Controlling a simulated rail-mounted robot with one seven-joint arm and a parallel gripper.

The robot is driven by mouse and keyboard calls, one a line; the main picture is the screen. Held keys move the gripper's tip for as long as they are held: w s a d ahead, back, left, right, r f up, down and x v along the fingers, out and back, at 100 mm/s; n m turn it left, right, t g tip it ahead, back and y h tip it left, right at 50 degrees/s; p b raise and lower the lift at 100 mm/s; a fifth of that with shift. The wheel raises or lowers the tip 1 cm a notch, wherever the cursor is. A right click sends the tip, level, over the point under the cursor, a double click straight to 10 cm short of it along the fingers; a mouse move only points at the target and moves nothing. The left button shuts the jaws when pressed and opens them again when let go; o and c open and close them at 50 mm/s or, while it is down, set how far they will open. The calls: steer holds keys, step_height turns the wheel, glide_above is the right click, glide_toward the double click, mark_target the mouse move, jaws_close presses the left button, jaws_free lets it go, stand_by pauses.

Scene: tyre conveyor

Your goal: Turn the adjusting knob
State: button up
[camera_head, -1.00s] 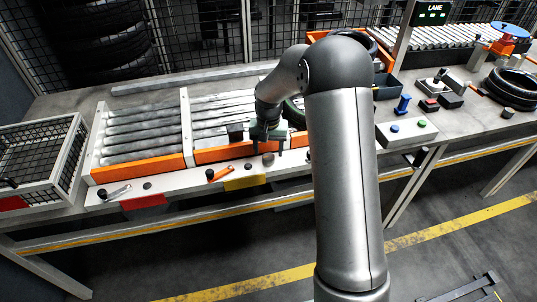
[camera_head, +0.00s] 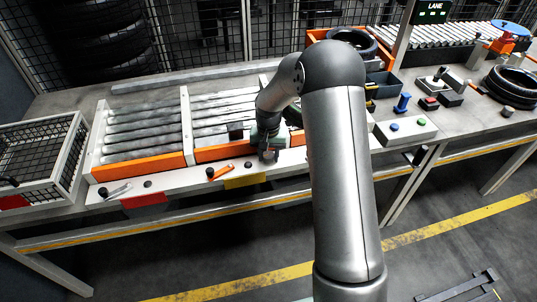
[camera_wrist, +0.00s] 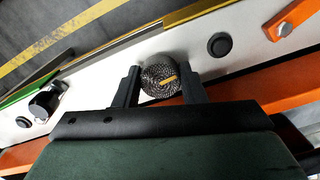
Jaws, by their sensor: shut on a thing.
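The adjusting knob (camera_wrist: 160,73) is a dark, knurled round knob with a yellow-orange mark on its face. It sits on the pale front panel (camera_wrist: 236,62) in the wrist view. My gripper (camera_wrist: 159,84) has one finger on each side of the knob and is shut on it. The mark lies slightly tilted, pointing to the right of the knob's middle. In the head view my gripper (camera_head: 269,155) is down at the front ledge of the roller conveyor (camera_head: 224,116), and the knob is mostly hidden by it.
A black round button (camera_wrist: 219,44) and an orange lever (camera_wrist: 287,25) are beside the knob. A black cylindrical part (camera_wrist: 45,102) stands on the other side. In the head view, a wire basket (camera_head: 40,158) is at far left and a button box (camera_head: 405,130) at right.

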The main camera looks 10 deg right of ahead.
steer(key=shift+n, duration=0.3)
steer(key=n+b, duration=0.1)
steer(key=n, duration=0.1)
steer(key=shift+n+b, duration=0.3)
steer(key=shift+n, duration=0.1)
steer(key=n+b, duration=0.1)
steer(key=n, duration=0.8)
steer(key=shift+d, duration=0.1)
steer(key=shift+w+n, duration=0.1)
steer(key=shift+n, duration=1.8)
steer(key=o, duration=1)
